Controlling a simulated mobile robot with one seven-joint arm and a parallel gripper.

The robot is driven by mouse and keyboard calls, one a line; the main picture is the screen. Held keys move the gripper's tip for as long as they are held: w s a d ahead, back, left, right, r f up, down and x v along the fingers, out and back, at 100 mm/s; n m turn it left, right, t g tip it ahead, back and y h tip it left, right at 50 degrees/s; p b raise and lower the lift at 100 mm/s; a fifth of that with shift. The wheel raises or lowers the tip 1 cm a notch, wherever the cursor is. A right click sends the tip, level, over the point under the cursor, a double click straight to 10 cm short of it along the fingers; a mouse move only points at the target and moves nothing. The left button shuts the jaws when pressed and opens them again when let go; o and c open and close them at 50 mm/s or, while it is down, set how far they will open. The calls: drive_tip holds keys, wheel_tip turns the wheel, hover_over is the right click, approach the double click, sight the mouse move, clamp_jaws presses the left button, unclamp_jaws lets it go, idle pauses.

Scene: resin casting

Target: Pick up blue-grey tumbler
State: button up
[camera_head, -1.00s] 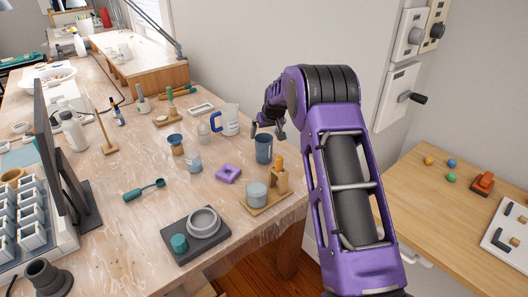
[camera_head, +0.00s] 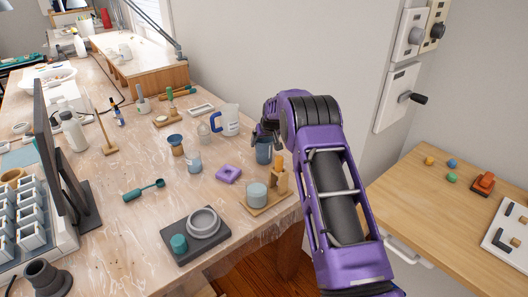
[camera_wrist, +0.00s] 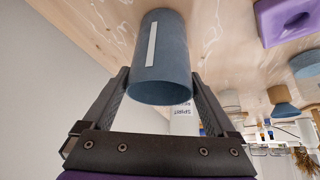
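The blue-grey tumbler (camera_head: 263,154) stands upright near the right edge of the worktable in the head view. In the wrist view the tumbler (camera_wrist: 162,55) fills the middle, with a pale stripe on its side. My gripper (camera_head: 265,137) is at the top of the tumbler in the head view and hides part of its rim. In the wrist view my gripper (camera_wrist: 160,77) is open, with one finger on each side of the tumbler. Narrow gaps seem to show between the fingers and its wall; contact is hard to judge.
A wooden stand (camera_head: 281,180) with a pale blue jar (camera_head: 256,194) is just in front. The wall is close behind.

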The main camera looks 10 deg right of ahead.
drive_tip(key=c, duration=1)
drive_tip(key=shift+r, duration=0.1)
drive_tip(key=shift+c, duration=0.2)
